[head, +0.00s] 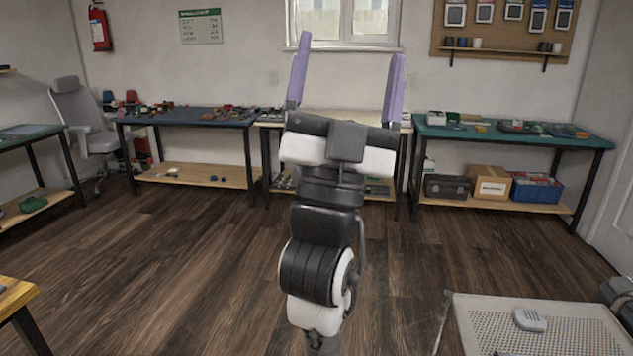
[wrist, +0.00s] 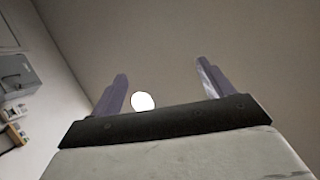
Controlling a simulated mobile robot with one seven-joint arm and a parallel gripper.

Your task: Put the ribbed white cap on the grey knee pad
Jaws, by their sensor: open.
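My gripper (head: 350,52) is raised in the middle of the head view, with its two purple fingers wide apart and pointing up. Nothing is between them. The wrist view also shows the open fingers (wrist: 162,92) against a plain pale surface. I cannot make out the ribbed white cap or the grey knee pad for certain in either view. Small items on the far benches are too small to tell apart. A bright white round patch (wrist: 143,101) shows beyond the fingers in the wrist view; I cannot tell what it is.
A perforated pale tray top (head: 480,322) at lower right bears a light grey rounded object (head: 530,320). A blue-topped bench (head: 190,122) and a green-topped bench (head: 560,140) hold small items along the wall. An office chair (head: 80,115) stands left. The wooden floor (head: 190,260) is clear.

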